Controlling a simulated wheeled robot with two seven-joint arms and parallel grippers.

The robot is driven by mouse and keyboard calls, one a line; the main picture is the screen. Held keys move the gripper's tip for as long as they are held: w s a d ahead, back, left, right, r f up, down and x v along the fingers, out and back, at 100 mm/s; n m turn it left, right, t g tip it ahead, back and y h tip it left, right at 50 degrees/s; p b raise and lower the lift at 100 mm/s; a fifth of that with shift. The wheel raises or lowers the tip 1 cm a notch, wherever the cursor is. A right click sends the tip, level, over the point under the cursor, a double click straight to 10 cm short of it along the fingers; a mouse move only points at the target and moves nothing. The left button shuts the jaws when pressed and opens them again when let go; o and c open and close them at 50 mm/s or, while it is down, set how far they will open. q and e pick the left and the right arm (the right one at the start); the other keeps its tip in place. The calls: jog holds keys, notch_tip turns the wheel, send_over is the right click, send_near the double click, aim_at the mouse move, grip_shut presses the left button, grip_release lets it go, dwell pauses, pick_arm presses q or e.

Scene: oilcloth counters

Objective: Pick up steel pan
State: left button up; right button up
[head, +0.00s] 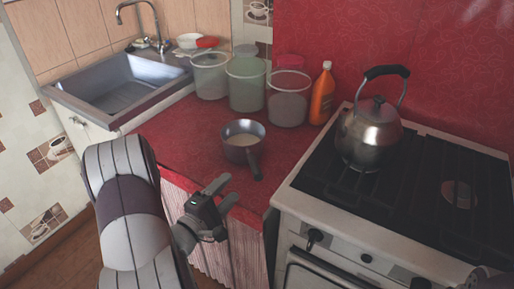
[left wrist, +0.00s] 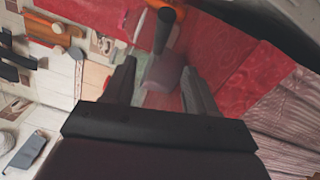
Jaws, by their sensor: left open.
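The steel pan (head: 243,140) is a small grey pot standing upright on the red counter, left of the stove. Its dark handle (head: 254,168) points toward the counter's front edge. My left gripper (head: 222,190) is open and empty by the front edge, a little in front of and left of the handle, apart from the pan. In the left wrist view, its two fingers (left wrist: 158,82) are spread. A dark bar (left wrist: 165,29) shows beyond them; I cannot tell surely if it is the handle. A dark part at the head view's lower right edge may be my right gripper (head: 487,275).
Several translucent containers (head: 247,82) and an orange bottle (head: 322,94) stand behind the pan. A steel kettle (head: 368,135) sits on the stove (head: 420,185) to the right. A sink (head: 122,88) is at left. The red counter (head: 185,135) left of the pan is clear.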

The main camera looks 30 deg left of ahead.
aim_at(254, 161)
pick_arm(q)
jog(key=w, duration=0.4)
jog(key=w+b, duration=0.1)
jog(key=w, duration=0.3)
jog(key=w+d, duration=0.1)
jog(key=w, duration=0.3)
jog(key=shift+w+r, duration=0.15)
jog(key=shift+w, duration=0.05)
grip_shut()
dwell(0.7)
jog(key=shift+r, duration=0.1)
